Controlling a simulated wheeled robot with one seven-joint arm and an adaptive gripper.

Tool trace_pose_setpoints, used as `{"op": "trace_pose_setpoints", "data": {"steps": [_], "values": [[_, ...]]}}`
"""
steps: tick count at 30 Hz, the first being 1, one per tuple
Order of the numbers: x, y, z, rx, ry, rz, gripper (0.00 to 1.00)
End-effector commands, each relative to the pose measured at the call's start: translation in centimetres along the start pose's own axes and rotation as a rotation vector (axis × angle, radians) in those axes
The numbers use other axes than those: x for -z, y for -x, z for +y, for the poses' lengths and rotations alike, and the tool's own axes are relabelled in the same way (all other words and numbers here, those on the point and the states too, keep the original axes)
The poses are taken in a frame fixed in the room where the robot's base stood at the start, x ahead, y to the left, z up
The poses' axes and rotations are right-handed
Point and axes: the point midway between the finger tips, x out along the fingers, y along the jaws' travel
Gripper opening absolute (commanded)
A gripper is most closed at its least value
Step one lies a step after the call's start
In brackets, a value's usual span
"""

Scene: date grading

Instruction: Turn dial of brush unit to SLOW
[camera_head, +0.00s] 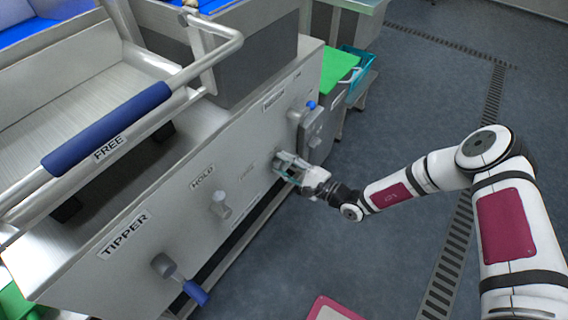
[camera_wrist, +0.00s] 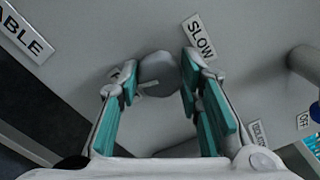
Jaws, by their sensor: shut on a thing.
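The dial (camera_wrist: 160,74) of the brush unit is a round grey knob on the light grey panel, between my fingers in the wrist view. A pale mark shows at its lower left, pointing away from SLOW. The SLOW label (camera_wrist: 199,38) is at the dial's upper right. Another label (camera_wrist: 117,73) at its left is mostly hidden by my left finger. My gripper (camera_wrist: 156,82), with teal finger pads, is shut on the dial. In the head view my gripper (camera_head: 284,166) is against the panel front and hides the dial.
The panel (camera_head: 125,277) carries a HOLD knob (camera_head: 221,204) and a blue-handled TIPPER lever (camera_head: 194,291) to the left. A grey box (camera_head: 313,128) with a blue-tipped knob is close at the right. Open floor (camera_head: 400,110) lies on the right.

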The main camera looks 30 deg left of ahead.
Motion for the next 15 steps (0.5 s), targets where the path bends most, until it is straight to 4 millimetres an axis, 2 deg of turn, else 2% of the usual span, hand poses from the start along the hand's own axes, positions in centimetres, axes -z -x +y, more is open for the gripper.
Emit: {"op": "trace_pose_setpoints", "data": {"steps": [15], "values": [[0.08, 0.10, 0.02, 0.000, -0.490, 0.003, 0.05]]}}
